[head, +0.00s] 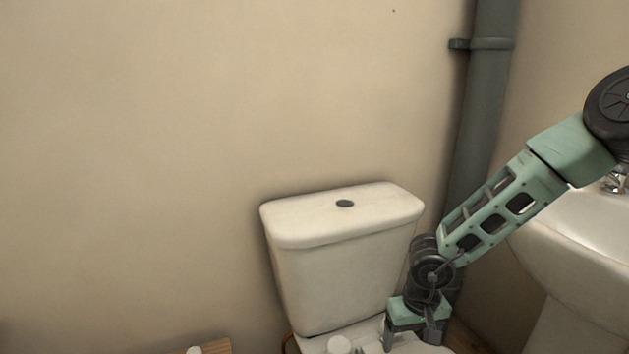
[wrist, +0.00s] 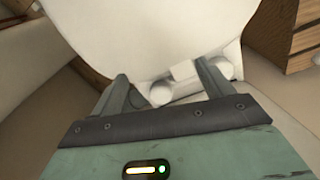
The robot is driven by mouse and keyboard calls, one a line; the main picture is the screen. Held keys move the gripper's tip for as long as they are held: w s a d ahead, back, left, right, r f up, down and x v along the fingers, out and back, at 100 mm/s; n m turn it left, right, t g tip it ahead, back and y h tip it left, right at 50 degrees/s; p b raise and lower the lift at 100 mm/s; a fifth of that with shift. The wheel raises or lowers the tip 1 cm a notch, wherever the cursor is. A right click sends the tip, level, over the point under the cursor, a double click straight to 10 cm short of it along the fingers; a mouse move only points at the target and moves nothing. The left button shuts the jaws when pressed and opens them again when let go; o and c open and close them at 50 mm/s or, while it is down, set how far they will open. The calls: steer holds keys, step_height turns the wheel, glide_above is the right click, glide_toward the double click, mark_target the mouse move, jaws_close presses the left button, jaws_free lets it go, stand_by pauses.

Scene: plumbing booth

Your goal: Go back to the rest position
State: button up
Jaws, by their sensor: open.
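My gripper (head: 414,341) is low in the head view, in front of the right side of the toilet cistern (head: 335,275). Its fingers point down and the lower picture edge cuts off what lies below. In the wrist view my gripper (wrist: 162,72) has its two fingers spread apart with nothing held between them. Beyond the fingers is a large white rounded toilet seat or lid (wrist: 150,35), with white rounded fittings (wrist: 218,97) along its near edge. I cannot tell whether the fingers touch the toilet.
A grey vertical pipe (head: 483,110) runs up the wall corner behind my arm. A white washbasin (head: 585,235) with a chrome tap stands at the right, close to my arm. Wooden furniture (wrist: 285,35) shows at the wrist view's upper right. The wall's left side is clear.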

steer(key=s+a+r+n+t+y, duration=0.3)
steer(key=s+a+r+y, duration=0.1)
steer(key=a+r, duration=0.9)
steer(key=s+a+r+n+g, duration=0.2)
steer(key=s+r, duration=0.1)
steer(key=s, duration=0.5)
steer(key=s+d+r+n+g+h, duration=0.1)
steer(key=s+d+r+h, duration=0.1)
steer(key=s+d, duration=0.3)
steer(key=s+d+r+g+h, duration=0.1)
steer(key=s+d, duration=0.3)
steer(key=s, duration=0.4)
step_height(320, 180, up, 26)
steer(key=p, duration=2.5)
steer(key=shift+d+f+h, duration=0.25)
steer(key=shift+h, duration=0.05)
